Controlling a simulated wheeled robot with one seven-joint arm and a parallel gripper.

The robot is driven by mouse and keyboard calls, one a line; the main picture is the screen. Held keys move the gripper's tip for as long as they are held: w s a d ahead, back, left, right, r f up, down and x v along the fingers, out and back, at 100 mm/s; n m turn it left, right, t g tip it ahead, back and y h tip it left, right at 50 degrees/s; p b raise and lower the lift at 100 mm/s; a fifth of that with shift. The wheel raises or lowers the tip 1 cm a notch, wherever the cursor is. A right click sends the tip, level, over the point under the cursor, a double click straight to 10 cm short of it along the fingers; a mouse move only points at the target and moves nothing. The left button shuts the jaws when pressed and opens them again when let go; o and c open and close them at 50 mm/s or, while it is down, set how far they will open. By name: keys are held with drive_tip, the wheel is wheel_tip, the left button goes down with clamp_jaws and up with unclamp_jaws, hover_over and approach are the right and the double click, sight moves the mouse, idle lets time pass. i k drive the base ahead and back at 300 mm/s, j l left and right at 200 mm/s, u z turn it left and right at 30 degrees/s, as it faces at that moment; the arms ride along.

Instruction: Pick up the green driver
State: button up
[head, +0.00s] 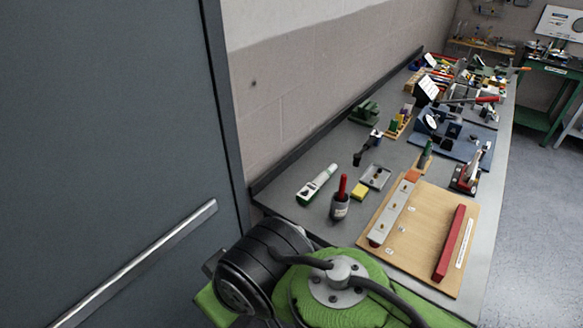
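A slim upright thing with a green handle (427,148), likely the green driver, stands at the middle right of the bench, behind the wooden board. Its lower end meets a small light-brown holder; at this size I cannot tell how it sits there. My gripper is not in view. Only green and black links of my own arm show at the bottom, in front of the bench's near end.
The grey bench (291,195) runs away along the wall. Nearby are a white-green device (318,185), a dark cup (340,206) with a red handle, a metal tray (375,177), a yellow block (359,192) and a wooden board (418,240). The far end is crowded.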

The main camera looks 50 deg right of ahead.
sight(322, 179)
drive_tip(key=z, duration=1.85)
drive_tip(key=i+j+u, duration=0.5)
drive_tip(key=u, duration=0.15)
drive_tip(key=i, duration=0.1)
